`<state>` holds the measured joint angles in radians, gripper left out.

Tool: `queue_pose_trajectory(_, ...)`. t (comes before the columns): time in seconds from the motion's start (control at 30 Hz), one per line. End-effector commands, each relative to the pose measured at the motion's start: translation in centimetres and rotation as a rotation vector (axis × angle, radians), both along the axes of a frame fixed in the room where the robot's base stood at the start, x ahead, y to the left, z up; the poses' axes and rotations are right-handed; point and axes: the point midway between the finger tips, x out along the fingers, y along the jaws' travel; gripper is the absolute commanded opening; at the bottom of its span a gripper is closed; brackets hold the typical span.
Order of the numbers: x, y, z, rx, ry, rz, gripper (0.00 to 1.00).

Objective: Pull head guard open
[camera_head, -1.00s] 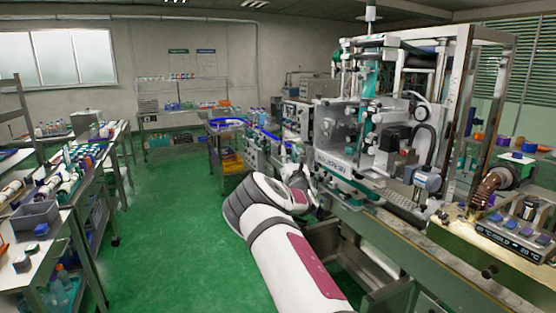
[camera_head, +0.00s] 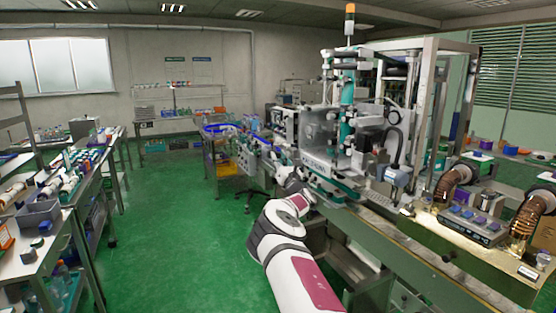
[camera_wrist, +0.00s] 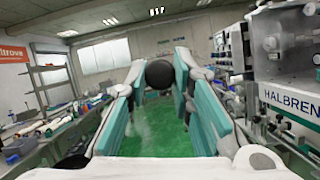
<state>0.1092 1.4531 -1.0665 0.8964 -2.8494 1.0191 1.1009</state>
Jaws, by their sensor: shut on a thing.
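The sleeve applicator (camera_head: 345,150) stands right of centre in the head view, with a clear panel on its near left face that looks like the head guard (camera_head: 318,132). Its body also fills the right of the wrist view (camera_wrist: 290,85). My gripper (camera_head: 283,172) is at the machine's left side, small and partly hidden by my arm. In the wrist view my gripper (camera_wrist: 160,88) has its two teal-padded fingers around a black round knob (camera_wrist: 160,73) at the tips. How the knob joins the guard is hidden, and I cannot tell how far the guard stands open.
A conveyor bench (camera_head: 405,235) runs along the machine's near side, with a control box (camera_head: 475,226) on it. A cluttered workbench (camera_head: 58,195) stands at the left. Green floor (camera_head: 170,225) lies open between them. A cart (camera_head: 228,165) with blue items stands behind my arm.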

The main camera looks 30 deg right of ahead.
Motion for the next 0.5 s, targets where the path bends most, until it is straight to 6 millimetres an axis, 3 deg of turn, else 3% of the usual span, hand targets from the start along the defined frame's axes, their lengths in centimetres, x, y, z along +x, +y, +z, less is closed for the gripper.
queue_pose_trajectory(0.2,0.02,0.11,0.24,-0.001,-0.005,0.002,0.0)
queue_pose_trajectory(0.23,0.01,0.11,0.23,-0.001,-0.005,0.002,0.26)
queue_pose_trajectory(0.3,0.0,0.09,0.21,0.0,-0.004,0.001,0.41)
queue_pose_trajectory(0.5,0.0,0.05,0.13,-0.001,-0.002,0.001,0.41)
